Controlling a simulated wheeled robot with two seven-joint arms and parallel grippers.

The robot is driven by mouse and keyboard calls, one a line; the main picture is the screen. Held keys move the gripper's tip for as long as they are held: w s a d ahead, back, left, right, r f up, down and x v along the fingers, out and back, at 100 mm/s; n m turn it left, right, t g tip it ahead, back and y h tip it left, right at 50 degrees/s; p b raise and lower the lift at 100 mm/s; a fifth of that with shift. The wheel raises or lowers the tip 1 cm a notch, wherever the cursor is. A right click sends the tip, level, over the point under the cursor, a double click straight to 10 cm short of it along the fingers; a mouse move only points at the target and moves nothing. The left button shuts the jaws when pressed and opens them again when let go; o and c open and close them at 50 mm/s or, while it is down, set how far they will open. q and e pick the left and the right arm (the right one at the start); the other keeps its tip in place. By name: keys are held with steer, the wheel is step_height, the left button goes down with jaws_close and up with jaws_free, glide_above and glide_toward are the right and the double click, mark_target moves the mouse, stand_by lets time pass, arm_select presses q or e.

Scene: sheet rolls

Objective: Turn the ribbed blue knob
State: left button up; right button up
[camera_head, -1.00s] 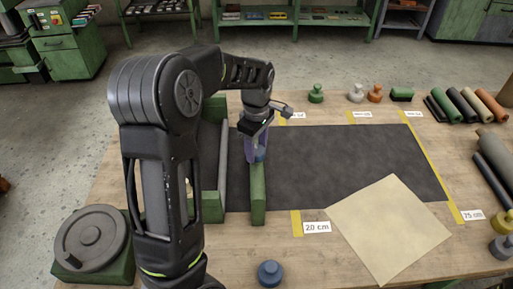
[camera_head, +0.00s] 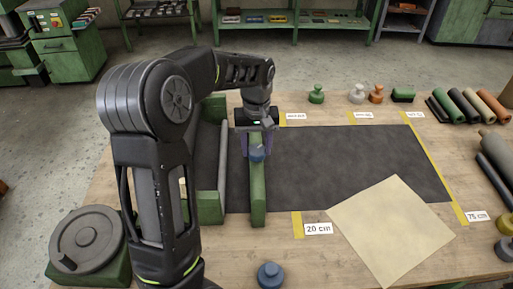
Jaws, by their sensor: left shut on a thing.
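The knob's ribs are too small to make out. The far side of the knob is hidden by the gripper. My right gripper is out of view.
A blue weight (camera_head: 270,275) stands at the front edge. A beige square sheet (camera_head: 390,230) lies to the right. A grey crank wheel (camera_head: 88,238) is at the left front. Several rolls (camera_head: 465,104) lie at the back right. Small green (camera_head: 316,94) and orange (camera_head: 376,93) weights stand behind.

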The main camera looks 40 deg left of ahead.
mark_target(257, 149)
arm_select(q)
steer(key=m, duration=0.4)
steer(key=shift+m+b, duration=0.3)
steer(key=m, duration=0.4)
steer(key=shift+m, duration=0.4)
steer(key=o, duration=1.4)
steer(key=shift+c, duration=0.2)
step_height(257, 149, up, 8)
steer(key=shift+f+b, duration=0.1)
steer(key=shift+b, duration=0.7)
